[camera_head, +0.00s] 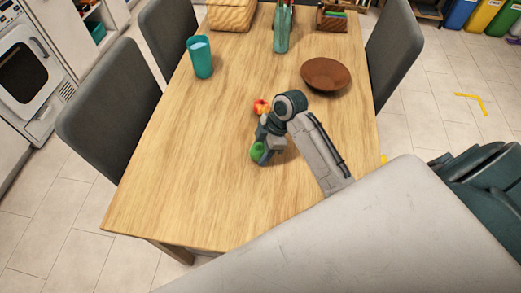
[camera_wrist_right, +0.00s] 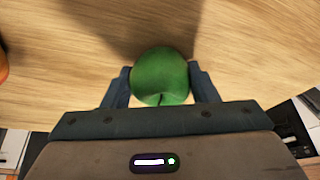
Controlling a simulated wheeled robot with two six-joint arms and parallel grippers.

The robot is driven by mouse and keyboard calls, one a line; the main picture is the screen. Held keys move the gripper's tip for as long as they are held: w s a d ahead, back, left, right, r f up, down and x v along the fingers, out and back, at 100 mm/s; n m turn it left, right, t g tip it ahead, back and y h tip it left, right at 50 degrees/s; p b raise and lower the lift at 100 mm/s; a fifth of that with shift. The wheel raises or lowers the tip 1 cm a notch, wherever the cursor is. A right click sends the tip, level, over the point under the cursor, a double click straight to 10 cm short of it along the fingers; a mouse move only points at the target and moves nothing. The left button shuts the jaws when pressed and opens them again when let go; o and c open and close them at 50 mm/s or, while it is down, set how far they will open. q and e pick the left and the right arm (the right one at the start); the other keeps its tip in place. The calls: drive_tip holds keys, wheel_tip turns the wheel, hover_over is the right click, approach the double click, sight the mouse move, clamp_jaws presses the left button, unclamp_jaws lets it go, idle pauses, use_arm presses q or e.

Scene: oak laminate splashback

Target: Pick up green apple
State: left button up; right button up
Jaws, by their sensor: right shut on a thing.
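The green apple (camera_head: 257,151) is near the middle of the wooden table (camera_head: 190,150) in the head view. My right gripper (camera_head: 262,151) is shut on it. In the right wrist view the green apple (camera_wrist_right: 160,77) sits between the two dark fingers of my right gripper (camera_wrist_right: 161,84), one on each side. A shadow lies on the wood beyond it. I cannot tell whether the apple touches the table. My left gripper is not in view.
A red-orange fruit (camera_head: 261,106) lies just behind my right gripper. A brown plate (camera_head: 326,74), a teal cup (camera_head: 200,57) and a teal vase (camera_head: 282,35) stand farther back. Grey chairs (camera_head: 110,105) flank the table. The table's front left is clear.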

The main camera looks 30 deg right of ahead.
sight(259, 148)
drive_tip(key=shift+r, duration=0.1)
drive_tip(key=shift+r+p, duration=0.45)
drive_tip(key=shift+p, duration=0.2)
wheel_tip(259, 148, up, 3)
drive_tip(key=p, duration=0.4)
drive_tip(key=shift+d+r, duration=0.1)
drive_tip(key=s+d+p, duration=0.2)
drive_tip(key=d, duration=0.2)
drive_tip(key=s+d+p, duration=0.2)
drive_tip(key=s+d, duration=0.1)
drive_tip(key=d, duration=0.1)
drive_tip(key=s+d+p, duration=0.2)
drive_tip(key=s+d, duration=0.1)
drive_tip(key=d, duration=0.1)
drive_tip(key=shift+r, duration=0.4)
drive_tip(key=shift+s+d+p, duration=0.3)
drive_tip(key=shift+d+p, duration=0.05)
drive_tip(key=shift+d, duration=0.2)
drive_tip(key=w+d+r+b, duration=0.2)
drive_tip(key=w+d+b, duration=0.5)
drive_tip(key=w+d, duration=0.4)
drive_tip(key=w+d+r+b, duration=0.3)
drive_tip(key=w+d+b, duration=0.4)
drive_tip(key=w+d, duration=0.4)
drive_tip(key=shift+w+d+r, duration=0.3)
drive_tip(key=shift+w+d, duration=0.05)
drive_tip(key=shift+w, duration=0.25)
